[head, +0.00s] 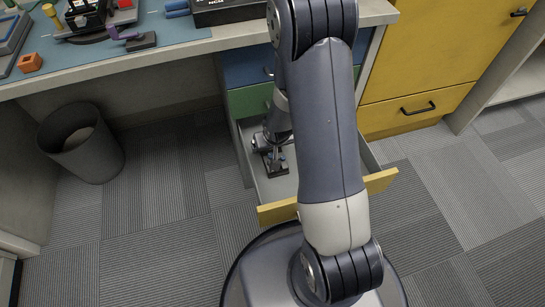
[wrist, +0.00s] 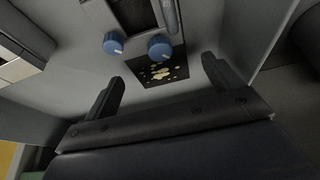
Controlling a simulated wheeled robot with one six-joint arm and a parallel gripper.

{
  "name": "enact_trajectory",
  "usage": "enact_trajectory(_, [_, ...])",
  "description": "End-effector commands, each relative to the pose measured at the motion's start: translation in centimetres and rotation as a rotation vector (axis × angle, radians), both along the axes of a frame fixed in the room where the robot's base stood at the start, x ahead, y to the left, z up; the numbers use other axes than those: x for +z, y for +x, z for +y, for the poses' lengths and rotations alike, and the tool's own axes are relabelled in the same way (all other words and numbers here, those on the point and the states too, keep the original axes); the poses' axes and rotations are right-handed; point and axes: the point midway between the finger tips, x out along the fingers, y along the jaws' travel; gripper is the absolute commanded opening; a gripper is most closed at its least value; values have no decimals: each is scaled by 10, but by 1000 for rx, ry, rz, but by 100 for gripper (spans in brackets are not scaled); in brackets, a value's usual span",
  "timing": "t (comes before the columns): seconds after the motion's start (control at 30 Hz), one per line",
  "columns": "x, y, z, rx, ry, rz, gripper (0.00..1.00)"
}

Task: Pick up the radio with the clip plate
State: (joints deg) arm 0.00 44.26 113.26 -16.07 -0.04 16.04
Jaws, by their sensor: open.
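In the wrist view a radio (wrist: 137,45) has two blue knobs, a dark window and a dark rod along one side. A dark square patch with pale yellowish blotches (wrist: 165,71) is at its near end; I cannot tell if this is a clip plate. My gripper (wrist: 163,70) is open, its two dark fingers apart on either side of the patch, with nothing between them held. In the head view my gripper (head: 270,146) is low inside an open drawer (head: 290,186), by a small dark thing (head: 275,163). My arm hides part of the drawer.
The drawer has a yellow front (head: 380,181) and grey walls close around my gripper. A desk (head: 190,47) with tools and an orange block (head: 30,62) is above left. A grey bin (head: 82,150) stands on the floor. Yellow cabinets (head: 425,65) are at right.

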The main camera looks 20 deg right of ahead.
Motion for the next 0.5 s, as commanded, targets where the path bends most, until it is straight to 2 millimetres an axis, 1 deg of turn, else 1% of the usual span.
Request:
enact_trajectory(0.03, [-11,2,0,0,0,1,87])
enact_trajectory(0.13, [-17,5,0,-1,0,1,87])
enact_trajectory(0.4, [-17,6,0,-1,0,0,87])
enact_trajectory(0.5, [-17,6,0,-1,0,0,80])
